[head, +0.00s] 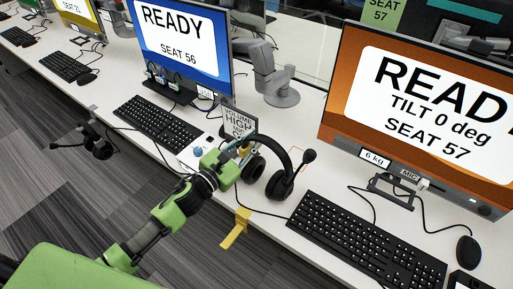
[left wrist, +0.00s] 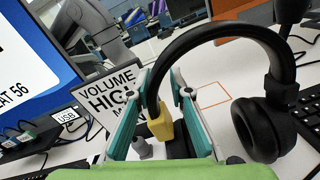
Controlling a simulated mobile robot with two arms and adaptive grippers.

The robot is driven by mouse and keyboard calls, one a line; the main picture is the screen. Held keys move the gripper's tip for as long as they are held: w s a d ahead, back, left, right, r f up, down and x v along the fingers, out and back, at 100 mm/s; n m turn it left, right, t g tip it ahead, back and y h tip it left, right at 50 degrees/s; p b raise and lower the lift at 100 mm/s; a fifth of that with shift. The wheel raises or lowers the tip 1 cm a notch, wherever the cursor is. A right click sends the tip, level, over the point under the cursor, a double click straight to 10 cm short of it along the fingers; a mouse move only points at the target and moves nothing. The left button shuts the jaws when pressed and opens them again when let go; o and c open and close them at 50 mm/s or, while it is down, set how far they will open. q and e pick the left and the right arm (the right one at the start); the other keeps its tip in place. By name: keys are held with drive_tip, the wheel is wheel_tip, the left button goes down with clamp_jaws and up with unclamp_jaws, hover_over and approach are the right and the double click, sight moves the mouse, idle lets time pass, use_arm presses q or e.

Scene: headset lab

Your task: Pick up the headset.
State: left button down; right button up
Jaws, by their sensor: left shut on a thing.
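The black headset (head: 287,160) is on the white desk between the two keyboards, with its headband arched up and a boom microphone sticking out to the right. My left gripper (head: 243,150) reaches it from the left and is shut on the left side of the headband. In the left wrist view the headband (left wrist: 225,33) rises from between the fingers (left wrist: 165,100), by a small yellow piece. One ear cup (left wrist: 262,128) shows to the right; the other is mostly hidden behind the gripper. Whether the headset touches the desk is unclear. My right gripper is not in view.
A volume sign (head: 238,122) stands just behind the gripper. Monitors (head: 182,45) and (head: 420,110) and a keyboard (head: 365,240) flank the spot. A yellow hook (head: 236,228) is on the desk's front edge. Another headset (head: 97,142) hangs at the edge farther left.

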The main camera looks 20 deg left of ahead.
use_arm(q)
drive_tip(key=shift+r, duration=0.5)
wheel_tip(320, 180, up, 2)
drive_tip(key=shift+s+r, duration=0.1)
drive_tip(key=shift+r, duration=0.1)
drive_tip(key=s+d+r, duration=0.1)
drive_tip(key=s+r, duration=0.8)
drive_tip(key=s, duration=0.4)
drive_tip(key=shift+s+d+r, duration=0.2)
drive_tip(key=shift+s, duration=0.15)
